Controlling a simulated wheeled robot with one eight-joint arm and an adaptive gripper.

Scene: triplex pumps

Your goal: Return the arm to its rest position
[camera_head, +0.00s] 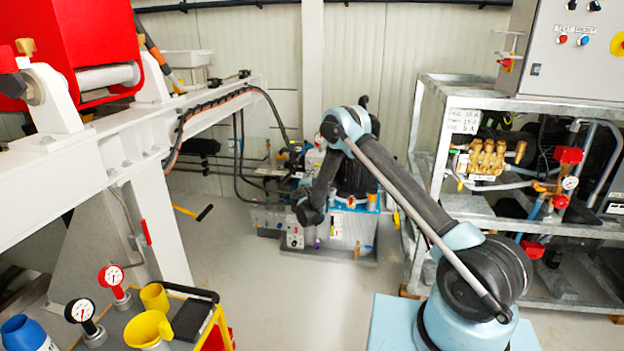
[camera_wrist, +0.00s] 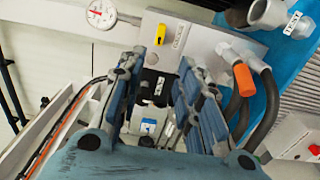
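My arm reaches from its light blue base at the lower right of the head view up to a raised elbow, then bends down at the middle. My gripper (camera_wrist: 160,70) shows in the wrist view with its two blue and grey fingers apart. No held object shows between them; a black part and a small white-and-blue label appear in the gap behind. In the head view the arm's end hangs in front of a low pump unit (camera_head: 340,237), and its fingertips cannot be made out.
A pressure gauge (camera_wrist: 101,14) and an orange-tipped hose (camera_wrist: 243,79) are close by in the wrist view. A metal pump frame (camera_head: 515,225) stands right, a white steel beam (camera_head: 75,172) left. A cart (camera_head: 200,322) with yellow cups is front left. The middle floor is clear.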

